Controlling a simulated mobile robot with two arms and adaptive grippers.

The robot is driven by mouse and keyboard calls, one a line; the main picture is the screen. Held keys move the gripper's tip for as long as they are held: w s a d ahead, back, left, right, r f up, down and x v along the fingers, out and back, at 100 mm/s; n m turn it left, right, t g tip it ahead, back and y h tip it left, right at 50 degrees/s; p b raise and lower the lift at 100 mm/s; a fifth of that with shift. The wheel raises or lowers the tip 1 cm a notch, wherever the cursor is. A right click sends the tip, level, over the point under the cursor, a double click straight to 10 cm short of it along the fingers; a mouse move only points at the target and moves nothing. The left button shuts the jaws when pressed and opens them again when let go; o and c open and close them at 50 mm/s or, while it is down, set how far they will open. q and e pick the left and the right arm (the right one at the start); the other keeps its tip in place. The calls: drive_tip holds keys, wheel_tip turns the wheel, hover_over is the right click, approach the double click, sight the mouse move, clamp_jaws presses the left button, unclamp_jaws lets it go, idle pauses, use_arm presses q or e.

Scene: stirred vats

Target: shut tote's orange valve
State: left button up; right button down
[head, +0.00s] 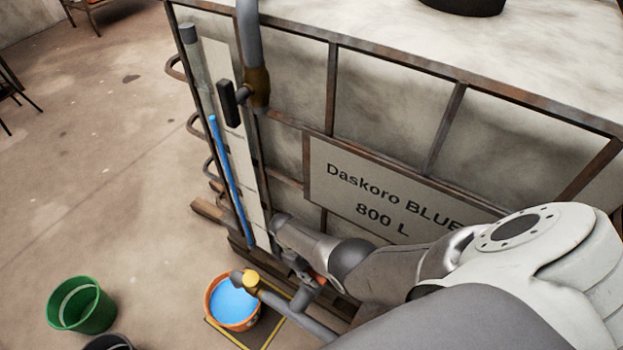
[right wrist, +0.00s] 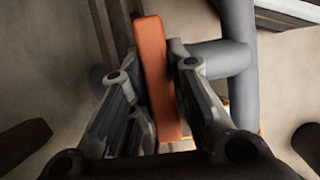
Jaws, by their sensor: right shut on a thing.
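The tote (head: 385,110) is a pale tank in a rusty frame, labelled "Daskoro BLUE 800 L". Its orange valve handle (right wrist: 152,60) stands between the fingers of my right gripper (right wrist: 156,72) in the right wrist view, lengthwise with them. My right gripper (head: 303,268) is shut on this handle, low at the tote's front corner. In the head view my arm hides most of the valve, and only a bit of orange shows. My left gripper is out of view.
A level gauge (head: 229,172) with a blue column runs up the tote's corner. A black-handled valve (head: 232,101) sits on a grey pipe above. A green bucket (head: 82,313) and a dark bucket (head: 108,343) stand at lower left. The floor at left is largely clear.

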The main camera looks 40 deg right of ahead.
idle(0.3)
drive_tip(key=c, duration=1.3)
unclamp_jaws()
drive_tip(key=shift+c, duration=0.2)
drive_tip(key=v, duration=1.2)
drive_tip(key=shift+w+a, duration=0.1)
